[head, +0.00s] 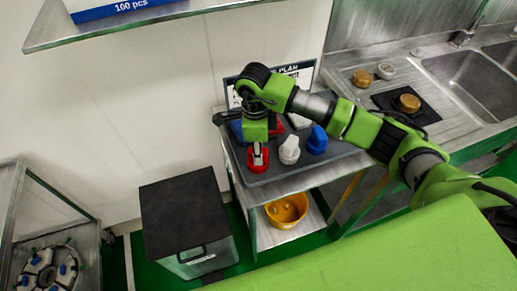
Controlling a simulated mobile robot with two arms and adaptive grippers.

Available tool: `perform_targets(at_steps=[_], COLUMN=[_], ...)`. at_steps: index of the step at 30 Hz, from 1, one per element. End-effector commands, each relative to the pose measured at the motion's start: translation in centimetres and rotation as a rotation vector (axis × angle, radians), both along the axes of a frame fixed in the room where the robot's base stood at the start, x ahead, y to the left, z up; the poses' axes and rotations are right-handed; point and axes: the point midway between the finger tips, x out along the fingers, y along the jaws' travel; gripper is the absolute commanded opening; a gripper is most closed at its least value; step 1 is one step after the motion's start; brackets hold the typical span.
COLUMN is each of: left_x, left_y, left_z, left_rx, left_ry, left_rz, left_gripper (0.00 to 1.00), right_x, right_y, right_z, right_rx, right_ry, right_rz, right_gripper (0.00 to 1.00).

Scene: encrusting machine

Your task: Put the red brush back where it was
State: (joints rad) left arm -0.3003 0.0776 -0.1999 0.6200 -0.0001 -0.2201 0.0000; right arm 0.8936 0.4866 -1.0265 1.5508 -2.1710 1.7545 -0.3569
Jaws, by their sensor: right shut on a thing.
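The red brush (257,166) is at the front left of the dark grey tray (275,174) on the steel table. My right gripper (257,150) reaches down over it from above and is shut on it. The gripper hides the upper part of the brush. I cannot tell whether the brush touches the tray. A white brush-like item (289,151) and a blue one (317,141) stand to its right in the tray. My left gripper is not in view.
A sign (300,73) stands behind the tray, and more red and blue items show partly behind my gripper. A yellow bowl (287,211) sits on the lower shelf. A black-topped bin (185,215) stands left. The sink counter (440,120) is at right.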

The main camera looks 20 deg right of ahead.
Motion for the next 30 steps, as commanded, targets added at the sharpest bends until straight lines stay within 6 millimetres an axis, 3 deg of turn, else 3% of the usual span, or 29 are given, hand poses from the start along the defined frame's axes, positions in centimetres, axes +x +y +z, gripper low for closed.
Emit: perform_targets(at_steps=[6,7,9,23,30], left_x=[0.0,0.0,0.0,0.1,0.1], left_y=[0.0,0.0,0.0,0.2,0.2], left_z=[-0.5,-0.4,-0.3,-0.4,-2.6], left_rx=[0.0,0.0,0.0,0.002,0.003], left_ry=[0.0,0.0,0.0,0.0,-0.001], left_rz=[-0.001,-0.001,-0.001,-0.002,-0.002], left_gripper=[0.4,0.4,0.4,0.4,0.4], right_x=[0.0,0.0,0.0,0.1,0.3], right_y=[0.0,0.0,0.0,0.0,0.1], right_z=[-0.3,-0.3,-0.2,0.5,5.1], right_rx=[0.0,0.0,0.0,0.0,0.0], right_ry=[-0.001,0.0,0.0,-0.002,-0.008], right_rz=[0.0,0.0,0.0,0.0,0.001], right_gripper=[0.0,0.24,0.39,0.39,0.39])
